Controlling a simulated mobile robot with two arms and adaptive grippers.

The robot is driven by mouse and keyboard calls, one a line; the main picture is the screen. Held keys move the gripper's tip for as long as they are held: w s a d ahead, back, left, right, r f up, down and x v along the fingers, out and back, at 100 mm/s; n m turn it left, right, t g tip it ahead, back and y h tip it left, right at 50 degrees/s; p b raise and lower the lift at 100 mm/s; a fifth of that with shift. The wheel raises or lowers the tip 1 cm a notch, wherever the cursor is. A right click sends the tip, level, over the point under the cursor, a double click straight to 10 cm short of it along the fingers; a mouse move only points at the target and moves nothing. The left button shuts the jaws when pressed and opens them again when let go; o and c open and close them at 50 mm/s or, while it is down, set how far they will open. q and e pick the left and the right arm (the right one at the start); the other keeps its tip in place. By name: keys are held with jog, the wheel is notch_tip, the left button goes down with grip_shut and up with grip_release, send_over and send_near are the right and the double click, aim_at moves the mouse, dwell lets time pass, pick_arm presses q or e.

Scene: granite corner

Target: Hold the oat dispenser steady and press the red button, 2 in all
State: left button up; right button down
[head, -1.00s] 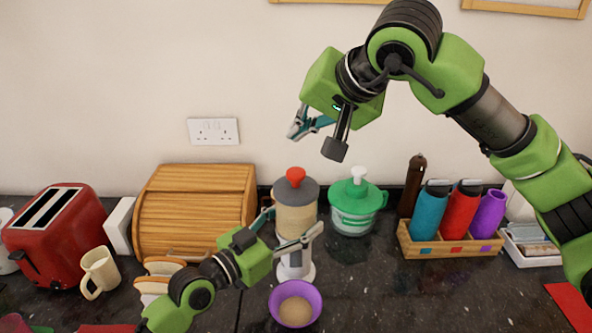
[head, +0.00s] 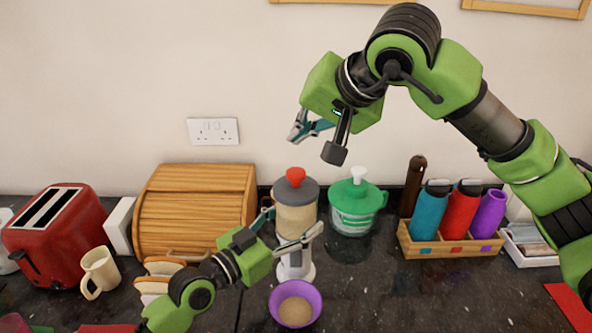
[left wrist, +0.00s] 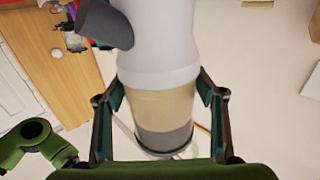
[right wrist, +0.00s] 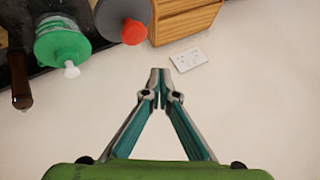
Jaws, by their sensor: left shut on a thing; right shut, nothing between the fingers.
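The oat dispenser (head: 296,220) stands upright on the counter, with a grey lid and a red button (head: 295,175) on top. My left gripper (head: 292,232) is shut on its body; the left wrist view shows the fingers on both sides of the dispenser (left wrist: 165,105). My right gripper (head: 312,126) is shut and empty, raised above the dispenser and apart from it. In the right wrist view the right fingertips (right wrist: 160,75) meet, with the red button (right wrist: 133,32) beyond them. A purple bowl (head: 318,300) holding oats sits below the dispenser's spout.
A green-lidded container (head: 352,212) with a white knob stands just right of the dispenser. A wooden bread box (head: 194,210), red toaster (head: 57,236) and cream mug (head: 99,272) are on the left. A wooden rack (head: 450,246) with bottles is on the right.

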aim_at(296, 170)
jog(key=shift+f, duration=2.2)
jog(key=shift+f, duration=0.4)
jog(key=shift+f, duration=1.2)
dwell(0.7)
jog(key=shift+r, duration=1.55)
jog(key=shift+r, duration=0.15)
jog(key=shift+r, duration=2.4)
